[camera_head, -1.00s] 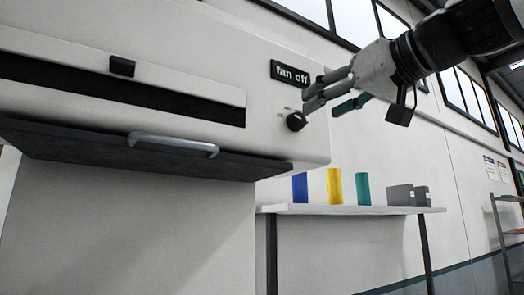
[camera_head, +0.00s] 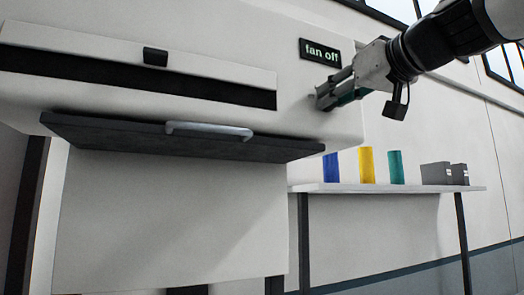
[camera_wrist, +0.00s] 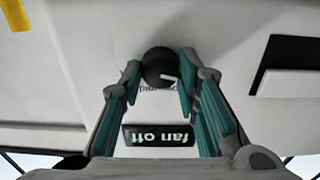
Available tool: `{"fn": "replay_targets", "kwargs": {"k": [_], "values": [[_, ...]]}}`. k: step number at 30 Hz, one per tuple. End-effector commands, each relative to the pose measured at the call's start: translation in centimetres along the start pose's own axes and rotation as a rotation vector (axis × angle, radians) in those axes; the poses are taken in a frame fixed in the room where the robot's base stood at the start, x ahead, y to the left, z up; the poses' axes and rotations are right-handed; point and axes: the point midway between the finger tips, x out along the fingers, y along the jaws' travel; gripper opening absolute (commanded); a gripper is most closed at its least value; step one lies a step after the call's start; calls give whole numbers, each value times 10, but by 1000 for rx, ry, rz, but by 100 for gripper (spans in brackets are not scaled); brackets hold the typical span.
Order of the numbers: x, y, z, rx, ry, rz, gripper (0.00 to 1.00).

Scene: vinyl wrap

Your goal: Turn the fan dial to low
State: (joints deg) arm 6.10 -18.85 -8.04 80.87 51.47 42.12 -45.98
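The fan dial (camera_wrist: 160,67) is a round dark knob with a light pointer mark on the pale machine panel. In the wrist view it sits between the tips of my gripper (camera_wrist: 161,70), whose green-padded fingers are apart, one on each side. Whether the pads touch the knob I cannot tell. The display (camera_wrist: 180,135) reads "fan off", upside down here; the head view also shows this display (camera_head: 320,52). In the head view my gripper (camera_head: 322,98) is at the panel below the display and hides the dial. Small lettering beside the dial is partly covered.
A dark hinged flap (camera_head: 190,138) with a metal handle (camera_head: 209,130) juts out left of my gripper. Below right, a shelf (camera_head: 390,188) holds blue, yellow and green rolls and grey boxes. The wall right of the machine is clear.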

Motion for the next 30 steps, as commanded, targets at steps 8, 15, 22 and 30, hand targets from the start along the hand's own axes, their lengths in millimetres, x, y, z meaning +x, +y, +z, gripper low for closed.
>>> {"fn": "replay_targets", "kwargs": {"k": [8, 15, 22, 30], "values": [[0, 0, 0, 13, 0, 0, 2], [0, 0, 0, 108, 0, -1, 2], [0, -1, -1, 290, 0, -1, 2], [0, -1, -1, 534, 0, -1, 2]]}}
